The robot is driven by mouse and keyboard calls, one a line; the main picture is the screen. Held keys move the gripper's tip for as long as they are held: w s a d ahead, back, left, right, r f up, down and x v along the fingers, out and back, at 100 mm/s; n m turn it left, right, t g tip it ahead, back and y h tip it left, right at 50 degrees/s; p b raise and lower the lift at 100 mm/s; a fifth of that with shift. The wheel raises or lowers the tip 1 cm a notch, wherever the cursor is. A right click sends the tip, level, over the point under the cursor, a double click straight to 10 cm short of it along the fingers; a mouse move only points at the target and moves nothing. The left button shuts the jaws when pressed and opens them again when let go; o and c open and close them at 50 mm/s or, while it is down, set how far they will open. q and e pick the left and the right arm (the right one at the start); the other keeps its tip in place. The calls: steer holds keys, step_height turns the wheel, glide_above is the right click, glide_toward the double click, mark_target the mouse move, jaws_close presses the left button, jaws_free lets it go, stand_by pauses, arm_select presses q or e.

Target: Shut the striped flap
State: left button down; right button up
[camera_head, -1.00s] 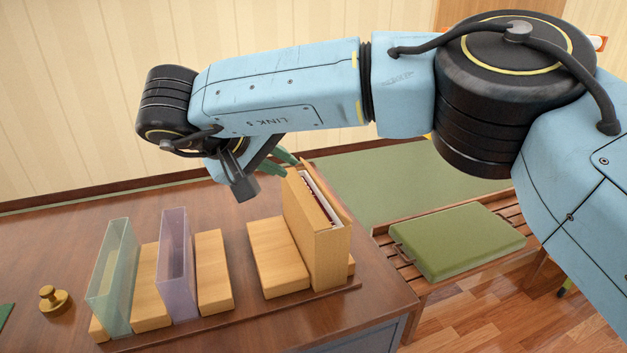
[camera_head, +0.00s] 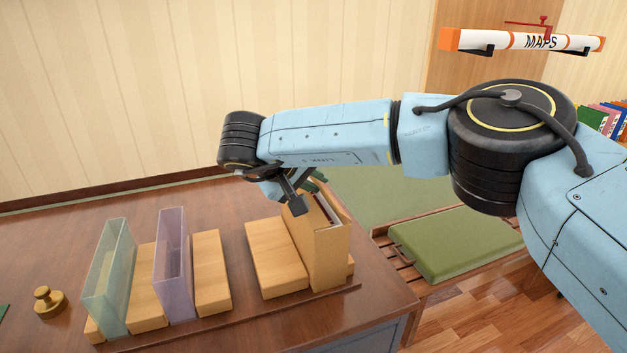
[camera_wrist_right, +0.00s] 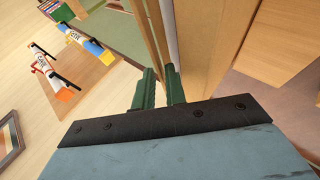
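No flap with clear stripes can be made out. My right gripper (camera_head: 316,183) is at the top rear of the tall wooden holder (camera_head: 331,255) on the desk, partly hidden by its own wrist. In the right wrist view its green fingers (camera_wrist_right: 160,86) stand slightly apart, with a thin wooden edge (camera_wrist_right: 146,35) running down towards the gap. Whether they touch that edge cannot be told. The holder's side (camera_wrist_right: 212,45) is just right of the fingers. My left gripper is not in view.
A green clear holder (camera_head: 108,280), a purple clear holder (camera_head: 172,265), wooden blocks (camera_head: 275,258) and a brass weight (camera_head: 48,302) stand on the desk (camera_head: 215,195). A green cushion (camera_head: 455,243) lies on the slatted bench at right. A MAPS tube (camera_head: 525,41) hangs above.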

jaws_close()
steer(key=shift+s+a+f+t+h+p, duration=0.1)
steer(key=shift+a+t+h+p, duration=0.2)
steer(key=shift+h, duration=0.2)
steer(key=shift+f+n+t+h, duration=0.3)
steer(key=shift+h, duration=0.2)
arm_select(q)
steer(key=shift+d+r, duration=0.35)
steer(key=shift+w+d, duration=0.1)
arm_select(e)
jaws_free()
